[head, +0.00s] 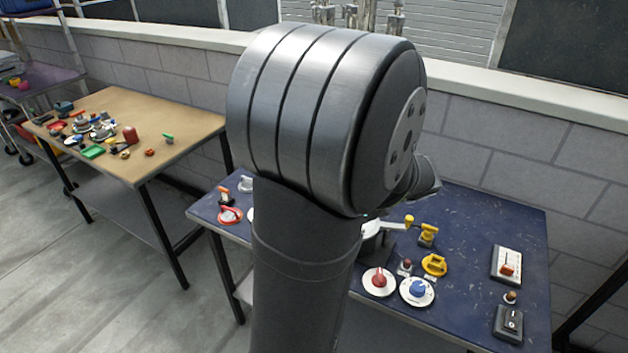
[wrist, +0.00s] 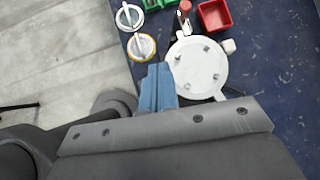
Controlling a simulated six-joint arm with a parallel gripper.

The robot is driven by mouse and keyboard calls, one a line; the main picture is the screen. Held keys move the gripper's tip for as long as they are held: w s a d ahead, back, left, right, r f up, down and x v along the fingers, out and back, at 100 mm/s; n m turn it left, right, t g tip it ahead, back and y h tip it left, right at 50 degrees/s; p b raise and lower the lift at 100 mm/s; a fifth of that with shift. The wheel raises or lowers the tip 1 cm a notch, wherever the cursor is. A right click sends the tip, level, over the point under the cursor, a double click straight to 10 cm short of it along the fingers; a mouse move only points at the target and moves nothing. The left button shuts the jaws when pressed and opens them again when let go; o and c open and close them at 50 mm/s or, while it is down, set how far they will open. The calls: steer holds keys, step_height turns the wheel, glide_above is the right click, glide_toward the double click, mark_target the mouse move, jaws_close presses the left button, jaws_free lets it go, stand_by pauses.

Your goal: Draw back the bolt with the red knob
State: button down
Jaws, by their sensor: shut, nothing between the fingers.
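A small upright piece with a red knob (wrist: 185,6) stands at the top edge of the wrist view, just above a white round plate. It looks like the bolt, but its body is partly cut off and blurred. In the head view I cannot tell it surely among the small parts, as my arm hides the middle of the blue table. My gripper (wrist: 158,68) shows in the wrist view as blue fingers pressed together, empty. It is left of the white plate (wrist: 192,68) and below the red knob, apart from the knob.
The blue table (head: 480,240) also carries a red dial (head: 379,281), a blue dial (head: 417,290), a yellow handle (head: 434,264) and a switch box (head: 508,323). A red tray (wrist: 214,15) is right of the red knob. A yellow-ringed lever (wrist: 141,47) is left of the plate.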

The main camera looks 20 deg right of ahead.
steer(key=d+m, duration=0.1)
steer(key=w+d+f+m, duration=0.1)
steer(key=d+f+m, duration=0.1)
steer(key=d, duration=0.1)
steer(key=shift+w+d+t, duration=0.1)
steer(key=shift+w+t, duration=0.25)
steer(key=shift+t, duration=0.05)
steer(key=x, duration=1)
steer(key=shift+w+a+f, duration=0.1)
steer(key=shift+a, duration=0.15)
steer(key=shift+w+a, duration=0.3)
steer(key=shift+w, duration=0.25)
steer(key=shift+w+a, duration=0.25)
steer(key=shift+w, duration=0.35)
steer(key=shift+w+a, duration=0.25)
steer(key=shift+w, duration=0.3)
steer(key=shift+w+a+r, duration=0.25)
steer(key=shift+w+a, duration=0.85)
steer(key=shift+a, duration=0.05)
